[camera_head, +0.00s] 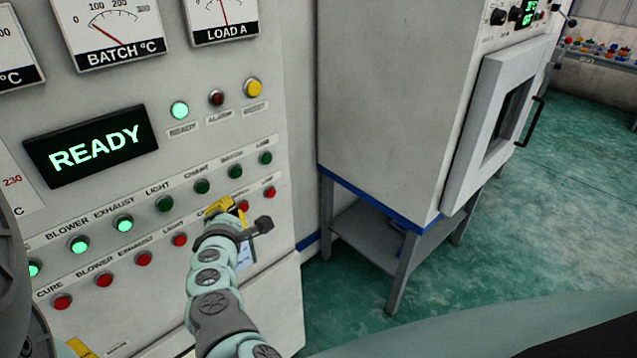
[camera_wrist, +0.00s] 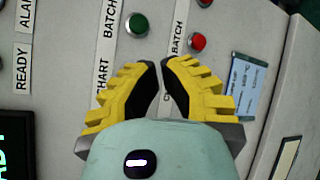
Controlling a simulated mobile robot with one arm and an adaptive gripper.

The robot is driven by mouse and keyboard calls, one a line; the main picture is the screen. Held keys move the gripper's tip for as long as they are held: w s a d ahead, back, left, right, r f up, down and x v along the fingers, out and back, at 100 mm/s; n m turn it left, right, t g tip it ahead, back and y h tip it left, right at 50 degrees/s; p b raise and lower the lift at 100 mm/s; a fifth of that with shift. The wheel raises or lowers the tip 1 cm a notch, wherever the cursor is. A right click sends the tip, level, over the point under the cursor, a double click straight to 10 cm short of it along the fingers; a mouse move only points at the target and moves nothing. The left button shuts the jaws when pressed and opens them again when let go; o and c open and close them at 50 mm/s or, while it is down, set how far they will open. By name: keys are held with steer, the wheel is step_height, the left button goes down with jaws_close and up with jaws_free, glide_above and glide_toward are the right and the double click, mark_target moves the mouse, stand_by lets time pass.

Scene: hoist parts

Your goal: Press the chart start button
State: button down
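The chart start button (camera_head: 202,186) is a green button under the CHART label in the upper row; in the head view it is dark green and unlit. My gripper (camera_head: 218,205) is just below and right of it in that view, in front of the panel near the lower red row. In the wrist view my gripper (camera_wrist: 162,66) has its yellow-and-black fingertips nearly together, with a thin gap and nothing between them. The CHART label (camera_wrist: 102,78) shows there left of the fingers, but its green button is hidden behind the left finger. Contact with the panel cannot be told.
The batch green button (camera_wrist: 137,25) and batch red button (camera_wrist: 198,42) sit close to the fingers. Lit blower (camera_head: 79,245) and exhaust (camera_head: 124,224) buttons are to the left. The display (camera_head: 92,148) reads READY. A white oven-like cabinet (camera_head: 395,100) stands right of the panel.

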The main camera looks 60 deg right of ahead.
mark_target(202, 188)
steer(key=shift+w+d, duration=0.2)
steer(key=shift+w, duration=0.6)
steer(key=shift+w+d, duration=0.15)
steer(key=shift+w, duration=0.7)
steer(key=shift+w+d, duration=0.2)
steer(key=shift+w, duration=0.6)
steer(key=c, duration=1.6)
jaws_free()
jaws_close()
steer(key=shift+w+d, duration=0.1)
steer(key=shift+w, duration=0.3)
